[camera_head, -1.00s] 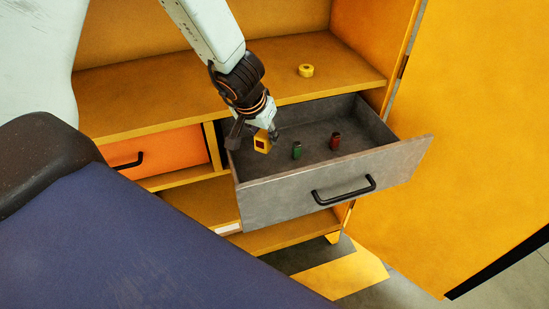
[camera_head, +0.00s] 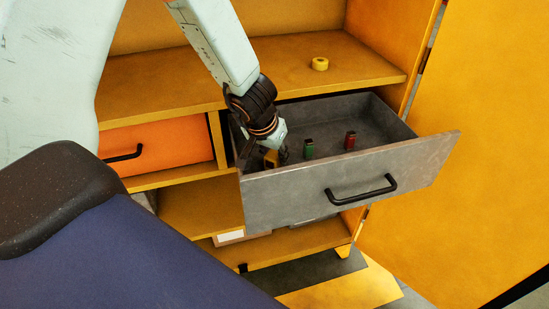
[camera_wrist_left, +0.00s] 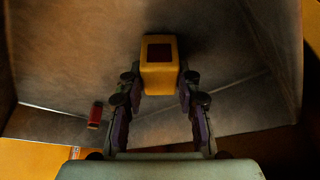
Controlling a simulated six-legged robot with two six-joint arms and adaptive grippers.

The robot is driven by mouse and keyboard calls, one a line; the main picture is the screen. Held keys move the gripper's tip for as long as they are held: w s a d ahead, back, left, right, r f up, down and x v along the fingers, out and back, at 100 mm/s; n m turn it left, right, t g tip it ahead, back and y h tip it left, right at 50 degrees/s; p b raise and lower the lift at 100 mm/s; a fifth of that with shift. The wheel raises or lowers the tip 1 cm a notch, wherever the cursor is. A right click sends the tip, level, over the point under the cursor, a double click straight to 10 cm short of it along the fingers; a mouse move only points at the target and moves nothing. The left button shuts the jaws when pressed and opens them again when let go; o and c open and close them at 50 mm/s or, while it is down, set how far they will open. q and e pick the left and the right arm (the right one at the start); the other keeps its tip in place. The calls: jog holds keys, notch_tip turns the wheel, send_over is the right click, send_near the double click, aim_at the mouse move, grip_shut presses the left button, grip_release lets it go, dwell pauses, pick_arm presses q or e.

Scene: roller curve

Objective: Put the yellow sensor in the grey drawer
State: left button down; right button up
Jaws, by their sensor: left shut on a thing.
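The yellow sensor (camera_wrist_left: 159,75), a small block with a dark red square face, sits between the fingertips of my left gripper (camera_wrist_left: 158,90) in the left wrist view. The gripper is shut on it. In the head view my left gripper (camera_head: 277,157) reaches down inside the left end of the open grey drawer (camera_head: 300,196). The sensor (camera_head: 271,157) shows there only in part, behind the drawer's front panel. Whether it touches the drawer floor I cannot tell. My right gripper is not in view.
A green piece (camera_head: 308,149) and a red piece (camera_head: 350,140) stand in the drawer, right of my gripper. A yellow ring (camera_head: 320,64) lies on the shelf above. An orange drawer (camera_head: 160,150) is shut at left. A yellow door (camera_head: 480,130) stands open at right.

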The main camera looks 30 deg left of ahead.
pick_arm(q)
jog(key=shift+s+r, duration=0.1)
jog(key=shift+r, duration=0.1)
jog(key=shift+f, duration=0.25)
jog(key=c, duration=1.2)
grip_release()
jog(key=shift+o, duration=1.3)
jog(key=shift+r+p, duration=0.4)
jog(key=shift+r, duration=0.15)
jog(key=p+v, duration=0.8)
jog(key=v, duration=0.3)
